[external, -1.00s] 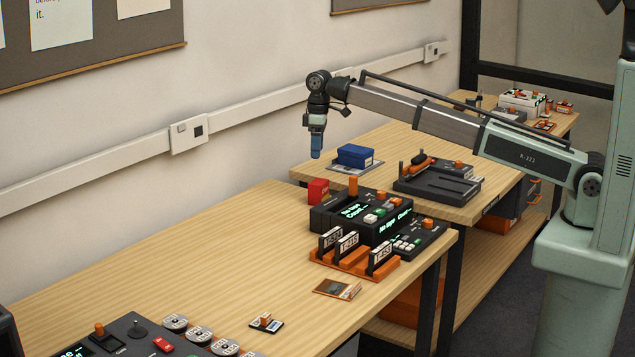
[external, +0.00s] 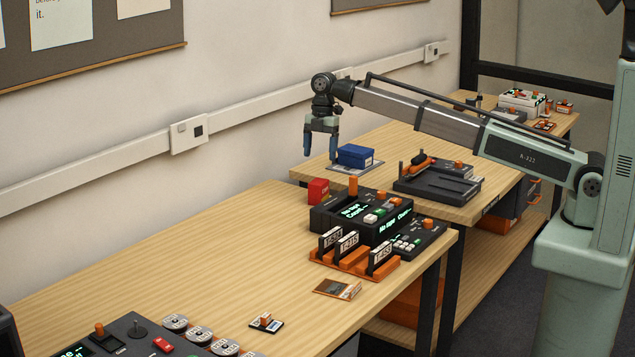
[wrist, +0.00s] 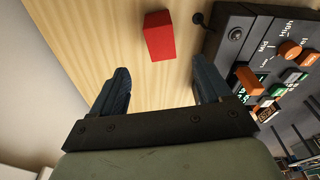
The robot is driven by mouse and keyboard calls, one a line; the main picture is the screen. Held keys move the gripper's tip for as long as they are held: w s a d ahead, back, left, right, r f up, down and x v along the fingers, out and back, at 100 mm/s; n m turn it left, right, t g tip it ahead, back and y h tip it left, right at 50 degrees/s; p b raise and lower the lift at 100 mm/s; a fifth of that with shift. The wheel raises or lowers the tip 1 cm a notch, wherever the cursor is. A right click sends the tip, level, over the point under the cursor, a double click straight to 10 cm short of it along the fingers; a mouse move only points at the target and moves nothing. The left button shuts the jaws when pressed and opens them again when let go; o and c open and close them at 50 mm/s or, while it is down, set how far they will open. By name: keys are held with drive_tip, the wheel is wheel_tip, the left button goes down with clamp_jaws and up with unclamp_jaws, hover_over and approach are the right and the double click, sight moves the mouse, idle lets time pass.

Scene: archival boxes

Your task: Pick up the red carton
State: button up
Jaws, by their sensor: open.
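The red carton (external: 318,190) stands on the near wooden table, beside the left end of a dark control console (external: 362,214). In the wrist view the red carton (wrist: 159,36) lies ahead of the fingertips, between their lines and a little toward the right finger. My gripper (external: 321,157) is open and empty, with its fingers pointing down, above and apart from the carton. Both blue fingers show in the wrist view, where my gripper (wrist: 160,75) has clear space between its tips.
The console (wrist: 262,70) is close to the carton's right in the wrist view. A blue box (external: 355,156) sits on a grey mat at the far table, near my gripper. Orange racks with labelled cards (external: 352,262) stand before the console. The table left of the carton is clear.

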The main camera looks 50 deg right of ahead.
sight(318, 192)
drive_tip(key=f, duration=0.4)
drive_tip(key=a+f, duration=0.1)
drive_tip(key=f, duration=0.8)
drive_tip(key=shift+s+a+f, duration=0.3)
drive_tip(key=shift+a, duration=0.1)
drive_tip(key=c, duration=1.1)
